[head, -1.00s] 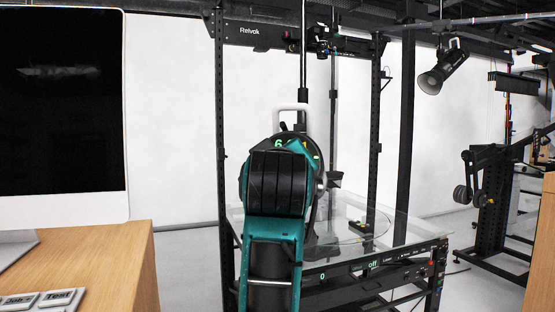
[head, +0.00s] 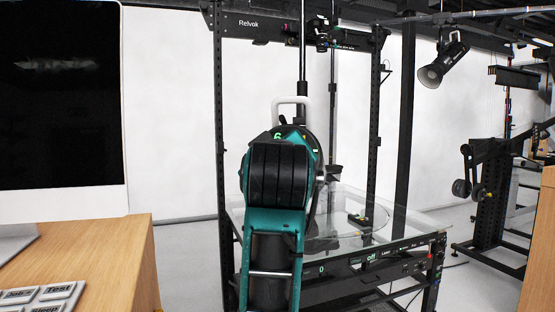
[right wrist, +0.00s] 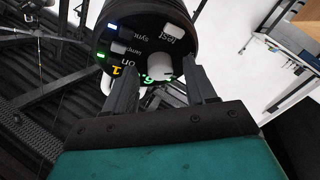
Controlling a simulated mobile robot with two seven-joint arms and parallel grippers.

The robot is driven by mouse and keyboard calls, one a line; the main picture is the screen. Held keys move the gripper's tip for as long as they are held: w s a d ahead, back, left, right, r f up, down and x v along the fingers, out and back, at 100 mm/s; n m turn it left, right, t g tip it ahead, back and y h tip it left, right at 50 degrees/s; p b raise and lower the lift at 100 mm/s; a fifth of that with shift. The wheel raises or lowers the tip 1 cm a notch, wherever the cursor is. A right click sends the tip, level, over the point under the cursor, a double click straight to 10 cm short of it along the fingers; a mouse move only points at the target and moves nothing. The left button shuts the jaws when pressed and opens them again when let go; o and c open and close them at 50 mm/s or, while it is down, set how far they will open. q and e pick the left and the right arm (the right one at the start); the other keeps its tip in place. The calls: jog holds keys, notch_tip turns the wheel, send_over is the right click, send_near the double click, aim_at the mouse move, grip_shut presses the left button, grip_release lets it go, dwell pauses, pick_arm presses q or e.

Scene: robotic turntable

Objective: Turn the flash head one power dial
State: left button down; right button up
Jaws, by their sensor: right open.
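The flash head (right wrist: 140,33) is a round black unit, its control panel facing the right wrist camera. A white dial (right wrist: 158,65) sticks out of the panel, with green digits beside it and a yellow digit to its left. My right gripper (right wrist: 160,72) is open, its two fingers either side of the dial. Contact with the dial cannot be told. In the head view, my teal right arm covers most of the flash head (head: 279,135); its white handle (head: 290,101) shows above. My left gripper is not in view.
A glass-topped turntable rig (head: 410,222) stands behind my arm, with a control strip (head: 372,257) along its front. A black rack post (head: 220,130) is just left of the arm. A wooden desk (head: 125,255) with a monitor (head: 62,110) is at the left.

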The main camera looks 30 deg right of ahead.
jog(key=shift+s+a, duration=0.1)
jog(key=f+v, duration=0.1)
jog(key=v, duration=1.1)
jog(key=shift+s+a+r+b, duration=0.2)
jog(key=shift+s+r+b, duration=0.15)
jog(key=shift+r, duration=0.15)
